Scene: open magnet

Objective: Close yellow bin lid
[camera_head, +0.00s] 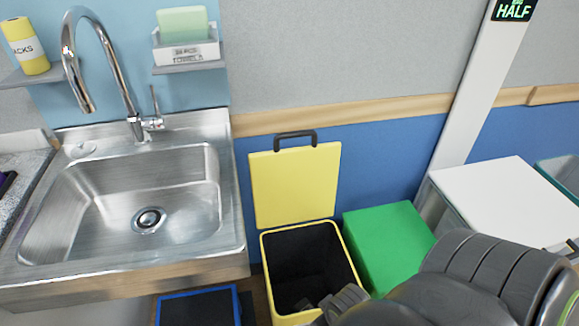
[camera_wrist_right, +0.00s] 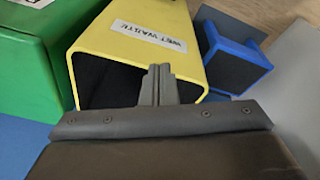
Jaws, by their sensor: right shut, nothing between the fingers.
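The yellow bin (camera_head: 264,260) stands on the floor between the sink and the green bin. Its yellow lid (camera_head: 293,185) is open, standing upright at the back against the blue wall, with a black handle (camera_head: 295,139) on top. My right gripper (camera_head: 318,304) comes in from the lower right, over the front right of the bin's dark opening. In the right wrist view my gripper (camera_wrist_right: 158,78) looks shut and empty, in front of the opening of the labelled yellow bin (camera_wrist_right: 148,38). I cannot tell whether it touches the bin. My left gripper is out of view.
A green bin (camera_head: 388,245) with a closed top stands right of the yellow one. A blue-rimmed bin (camera_head: 200,292) is at the left, below the steel sink (camera_head: 120,265). A white-topped box (camera_head: 490,190) is further right.

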